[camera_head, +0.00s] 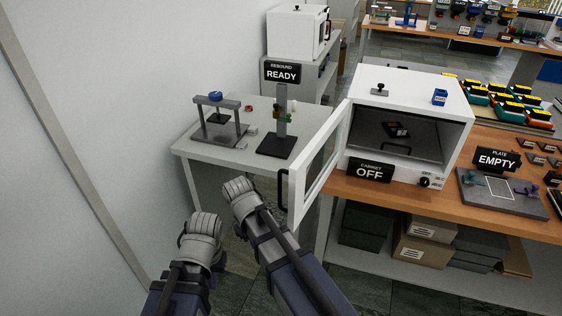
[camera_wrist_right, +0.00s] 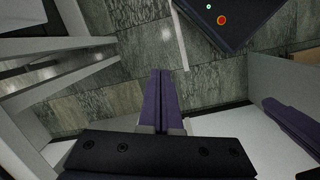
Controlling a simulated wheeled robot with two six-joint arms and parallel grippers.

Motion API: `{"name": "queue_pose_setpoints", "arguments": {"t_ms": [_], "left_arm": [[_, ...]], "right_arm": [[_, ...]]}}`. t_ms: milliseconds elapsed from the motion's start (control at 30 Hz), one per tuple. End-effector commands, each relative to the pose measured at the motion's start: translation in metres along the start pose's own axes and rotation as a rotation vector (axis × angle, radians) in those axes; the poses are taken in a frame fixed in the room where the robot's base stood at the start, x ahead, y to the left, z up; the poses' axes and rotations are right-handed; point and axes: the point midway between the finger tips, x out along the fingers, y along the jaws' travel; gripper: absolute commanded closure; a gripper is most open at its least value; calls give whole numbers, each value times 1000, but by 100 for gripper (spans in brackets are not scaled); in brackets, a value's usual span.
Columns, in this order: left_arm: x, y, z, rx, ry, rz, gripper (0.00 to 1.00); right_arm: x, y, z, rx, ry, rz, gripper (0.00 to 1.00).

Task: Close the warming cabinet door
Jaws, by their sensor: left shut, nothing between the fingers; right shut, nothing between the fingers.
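The warming cabinet (camera_head: 414,90) is a white box on the wooden bench, with a sign reading CABINET OFF. Its door (camera_head: 322,163) stands wide open, swung out past the bench's left front edge. The door's dark handle (camera_head: 283,190) is on its outer left side. Inside the cabinet a small dark item (camera_head: 396,129) lies on the floor. My two arms show at the bottom of the head view, left of and below the door, apart from the handle. My left gripper's fingers are hard to make out there. My right gripper (camera_wrist_right: 161,72) is shut and empty in the right wrist view.
A grey table (camera_head: 188,148) with a small press and a dark stand (camera_head: 276,145) is behind the door. A grey plate (camera_head: 515,201) and an EMPTY sign (camera_head: 497,160) are right of the cabinet. Boxes (camera_head: 424,250) fill the shelf below. A wall is at left.

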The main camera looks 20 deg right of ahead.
Motion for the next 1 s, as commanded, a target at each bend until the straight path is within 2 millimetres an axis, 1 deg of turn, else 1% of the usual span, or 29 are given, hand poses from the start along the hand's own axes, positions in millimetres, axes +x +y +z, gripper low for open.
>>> {"name": "queue_pose_setpoints", "arguments": {"t_ms": [33, 167, 200, 267, 300, 367, 400, 500, 600, 700, 800, 900, 1000], "left_arm": [[-37, -4, 2, -1, 0, 0, 100], [-83, -8, 5, -2, -1, 1, 100], [-97, -9, 6, -3, -1, 1, 100], [-118, -11, 7, -4, -1, 2, 100], [-132, -12, 8, -4, -1, 2, 100], [-154, -14, 9, -5, -1, 2, 100], [-168, -16, 10, -5, -1, 3, 100], [-201, -19, 12, -6, -2, 3, 100], [-230, -22, 14, -7, -2, 4, 100], [-253, -24, 15, -8, -2, 4, 100], [-269, -25, 16, -9, -2, 5, 100], [-278, -26, 17, -9, -2, 5, 100], [-282, -26, 17, -9, -2, 5, 100]], "right_arm": [[-38, 7, 2, -9, -4, -1, 100], [-84, 18, 5, -44, -15, -4, 100], [-98, 21, 6, -54, -18, -6, 100], [-119, 26, 7, -69, -24, -8, 100], [-133, 30, 8, -79, -27, -9, 100], [-154, 35, 10, -95, -32, -11, 100], [-168, 39, 10, -104, -35, -12, 100], [-202, 47, 12, -129, -43, -16, 100], [-231, 54, 14, -152, -50, -20, 100], [-254, 60, 16, -171, -57, -23, 100], [-270, 65, 17, -186, -61, -26, 100], [-280, 68, 18, -195, -64, -27, 100], [-283, 70, 18, -201, -65, -28, 100]]}}
